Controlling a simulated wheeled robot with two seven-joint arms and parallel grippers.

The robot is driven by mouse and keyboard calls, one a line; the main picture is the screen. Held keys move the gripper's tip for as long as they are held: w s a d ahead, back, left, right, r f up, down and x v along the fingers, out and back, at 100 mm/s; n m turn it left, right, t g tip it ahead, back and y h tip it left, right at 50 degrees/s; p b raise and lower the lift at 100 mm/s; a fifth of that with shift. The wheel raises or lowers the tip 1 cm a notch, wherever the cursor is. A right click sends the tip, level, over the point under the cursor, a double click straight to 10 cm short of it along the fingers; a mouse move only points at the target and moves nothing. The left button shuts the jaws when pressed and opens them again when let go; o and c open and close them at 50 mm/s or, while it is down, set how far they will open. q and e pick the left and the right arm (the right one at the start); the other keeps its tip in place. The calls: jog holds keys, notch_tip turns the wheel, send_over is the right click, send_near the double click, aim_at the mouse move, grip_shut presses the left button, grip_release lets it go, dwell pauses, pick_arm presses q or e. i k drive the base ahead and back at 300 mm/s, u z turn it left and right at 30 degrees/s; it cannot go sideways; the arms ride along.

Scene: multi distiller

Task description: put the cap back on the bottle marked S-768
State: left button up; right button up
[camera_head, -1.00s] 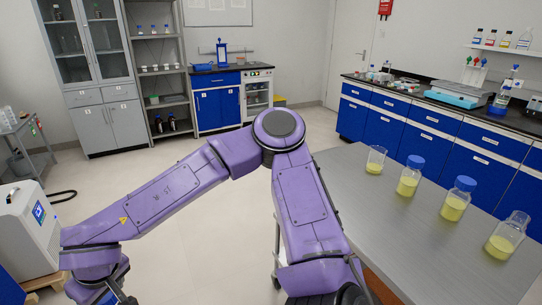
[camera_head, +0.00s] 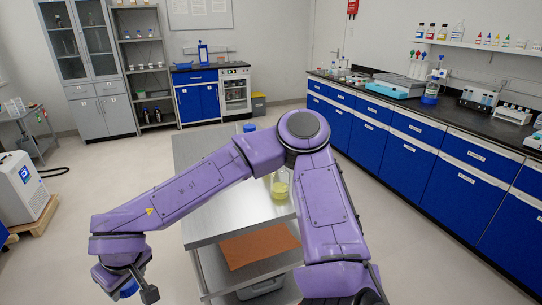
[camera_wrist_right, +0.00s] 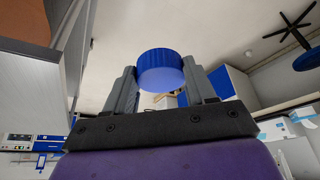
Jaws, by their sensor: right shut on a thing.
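My right gripper (camera_head: 138,288) is at the lower left of the head view, out past the table's left edge. It is shut on a blue cap (camera_wrist_right: 160,70), which sits between the two fingers in the right wrist view. A bottle with yellow liquid (camera_head: 280,187) stands on the grey table, partly behind my right arm; its top looks uncapped. Another blue cap (camera_head: 249,127) shows just above my arm, its bottle hidden. I cannot read any S-768 marking. My left gripper is not in view.
The grey metal table (camera_head: 208,228) has a lower shelf with an orange-brown sheet (camera_head: 258,246). Blue lab cabinets (camera_head: 410,170) run along the right. The floor between is clear.

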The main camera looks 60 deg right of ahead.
aim_at(280, 178)
jog(key=k, duration=0.2)
jog(key=z, duration=1.95)
jog(key=i, duration=0.6)
